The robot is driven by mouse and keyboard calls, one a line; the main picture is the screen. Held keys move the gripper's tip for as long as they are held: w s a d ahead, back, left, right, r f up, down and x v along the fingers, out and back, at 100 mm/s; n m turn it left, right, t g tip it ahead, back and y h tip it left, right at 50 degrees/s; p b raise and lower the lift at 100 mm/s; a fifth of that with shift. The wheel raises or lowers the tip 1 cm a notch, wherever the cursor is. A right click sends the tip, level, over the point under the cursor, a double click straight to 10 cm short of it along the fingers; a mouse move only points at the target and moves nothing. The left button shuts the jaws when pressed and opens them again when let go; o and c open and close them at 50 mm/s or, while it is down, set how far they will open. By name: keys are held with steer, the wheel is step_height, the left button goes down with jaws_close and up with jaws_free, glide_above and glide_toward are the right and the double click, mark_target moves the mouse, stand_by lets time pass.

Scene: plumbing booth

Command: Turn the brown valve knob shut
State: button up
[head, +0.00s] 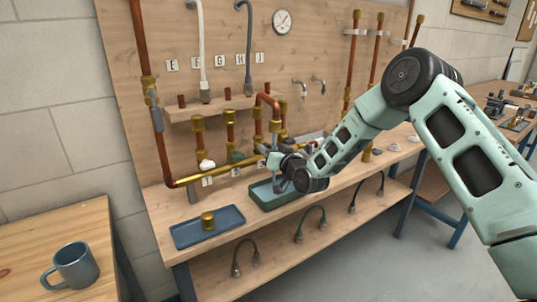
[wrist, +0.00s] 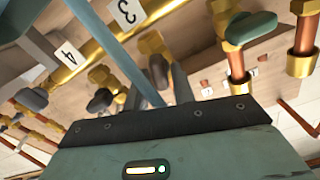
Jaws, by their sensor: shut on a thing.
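The brown valve knob (wrist: 157,70) shows between my gripper's fingers in the wrist view, below a brass fitting. Most of it is hidden, and its exact angle cannot be told. My gripper (head: 275,160) is at the brass pipe run in the head view and covers the knob there. In the wrist view my gripper (wrist: 158,86) is shut on the knob from both sides.
A white knob (head: 206,164) and a green knob (head: 237,156) sit on valves left of my gripper. A blue tray (head: 185,237) with a brass piece (head: 208,220) and a green tray (head: 262,203) lie below. A mug (head: 75,265) stands on the left table.

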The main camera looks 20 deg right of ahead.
steer(key=shift+d+f+m+b, duration=0.15)
steer(key=shift+m+b, duration=1.5)
steer(key=shift+m, duration=2)
steer(key=shift+d+f+m+b, duration=0.1)
steer(key=shift+m+b, duration=1.55)
steer(key=shift+m, duration=2)
steer(key=o, duration=0.8)
steer(key=v, duration=1.7)
steer(key=shift+s+b, duration=0.15)
steer(key=shift+b, duration=0.25)
